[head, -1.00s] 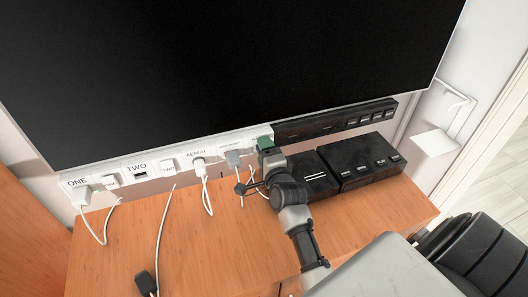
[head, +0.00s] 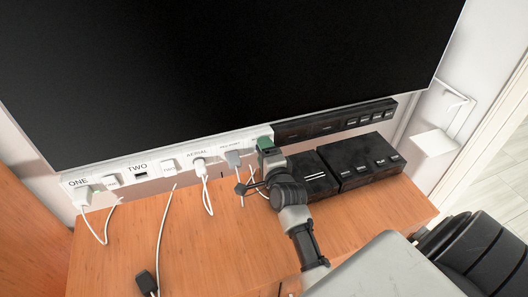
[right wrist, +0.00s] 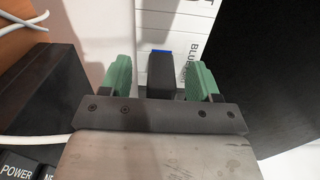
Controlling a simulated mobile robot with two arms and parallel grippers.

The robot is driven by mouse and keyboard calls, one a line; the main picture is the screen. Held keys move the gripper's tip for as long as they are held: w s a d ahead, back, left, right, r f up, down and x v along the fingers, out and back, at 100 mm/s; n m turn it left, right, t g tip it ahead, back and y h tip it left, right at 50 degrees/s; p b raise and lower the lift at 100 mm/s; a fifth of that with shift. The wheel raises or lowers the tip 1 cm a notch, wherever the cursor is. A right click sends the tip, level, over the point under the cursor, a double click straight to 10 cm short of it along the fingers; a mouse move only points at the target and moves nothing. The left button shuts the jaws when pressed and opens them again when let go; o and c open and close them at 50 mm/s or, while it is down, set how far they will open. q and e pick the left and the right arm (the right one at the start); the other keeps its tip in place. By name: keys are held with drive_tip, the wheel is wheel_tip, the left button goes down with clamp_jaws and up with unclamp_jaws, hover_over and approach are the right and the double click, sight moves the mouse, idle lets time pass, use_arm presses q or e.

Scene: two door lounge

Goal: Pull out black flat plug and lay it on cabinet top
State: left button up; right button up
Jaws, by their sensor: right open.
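A black flat plug (right wrist: 161,76) stands at the white socket strip in the right wrist view, with a blue edge at its far end. My right gripper (right wrist: 160,68) is open, with one green finger on each side of the plug and a gap to each. In the head view my right gripper (head: 264,144) is at the right end of the strip (head: 150,168), below the screen, and hides the plug. The wooden cabinet top (head: 230,245) lies below. My left gripper is not in view.
A dark plug (head: 146,283) on a white cable lies on the cabinet top at the front left. Several white cables hang from the strip. Black boxes (head: 362,160) stand right of my gripper. A large screen (head: 240,70) overhangs the strip. The middle of the cabinet top is bare.

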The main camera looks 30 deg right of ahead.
idle(0.4)
clamp_jaws()
drive_tip(key=shift+s+p, duration=0.15)
drive_tip(key=shift+p, duration=0.2)
drive_tip(key=shift+s+a, duration=0.1)
drive_tip(key=shift+s, duration=0.05)
drive_tip(key=shift+s+a+p, duration=0.15)
drive_tip(key=shift+s+p, duration=0.15)
drive_tip(key=shift+s, duration=0.35)
drive_tip(key=shift+p+v, duration=0.75)
drive_tip(key=shift+v, duration=1.3)
